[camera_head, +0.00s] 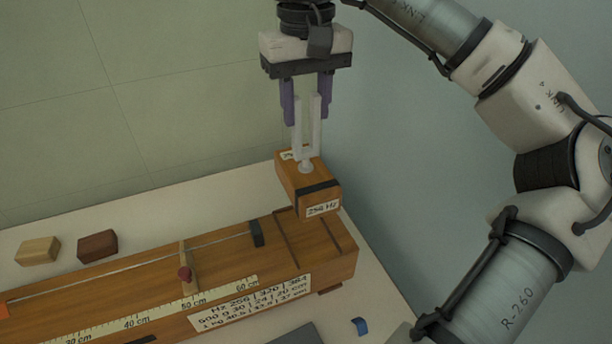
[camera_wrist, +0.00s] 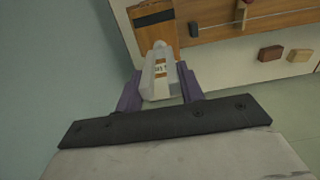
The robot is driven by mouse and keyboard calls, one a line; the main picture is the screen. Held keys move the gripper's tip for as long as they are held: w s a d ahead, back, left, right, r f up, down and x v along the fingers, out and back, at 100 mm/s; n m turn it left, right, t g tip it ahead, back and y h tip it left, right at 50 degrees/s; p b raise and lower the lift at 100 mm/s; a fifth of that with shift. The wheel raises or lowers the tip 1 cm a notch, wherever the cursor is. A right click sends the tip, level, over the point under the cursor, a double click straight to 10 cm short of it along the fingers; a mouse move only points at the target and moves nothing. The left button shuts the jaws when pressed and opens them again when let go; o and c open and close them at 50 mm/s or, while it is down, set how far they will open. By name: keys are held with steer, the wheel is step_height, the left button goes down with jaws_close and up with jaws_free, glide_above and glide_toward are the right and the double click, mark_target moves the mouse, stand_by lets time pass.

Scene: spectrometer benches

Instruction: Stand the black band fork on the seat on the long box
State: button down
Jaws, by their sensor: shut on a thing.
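The black band fork (camera_head: 305,140) is a pale two-pronged tuning fork on a wooden block with a black band and a "256 Hz" label. My gripper (camera_head: 306,112) is shut on its prongs from above, and the fork looks upright. The block is over the right end of the long box (camera_head: 215,262); whether it touches cannot be told. The seat (camera_head: 310,238), between dark strips on that end, is partly hidden by the block. In the wrist view the fork (camera_wrist: 160,66) is between the purple fingers (camera_wrist: 159,92), with the banded block (camera_wrist: 153,22) beyond.
A blue piece (camera_head: 360,326) lies at the front.

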mark_target(306, 169)
step_height(306, 169, down, 12)
steer(key=shift+f+p, duration=0.25)
steer(key=shift+p, duration=0.35)
steer(key=shift+f, duration=0.2)
steer(key=c, duration=1)
jaws_free()
steer(key=shift+o, duration=0.6)
steer(key=shift+r, duration=0.15)
steer(key=shift+r, duration=0.2)
step_height(306, 169, up, 12)
steer(key=shift+f+b, duration=0.1)
steer(key=shift+b, duration=0.75)
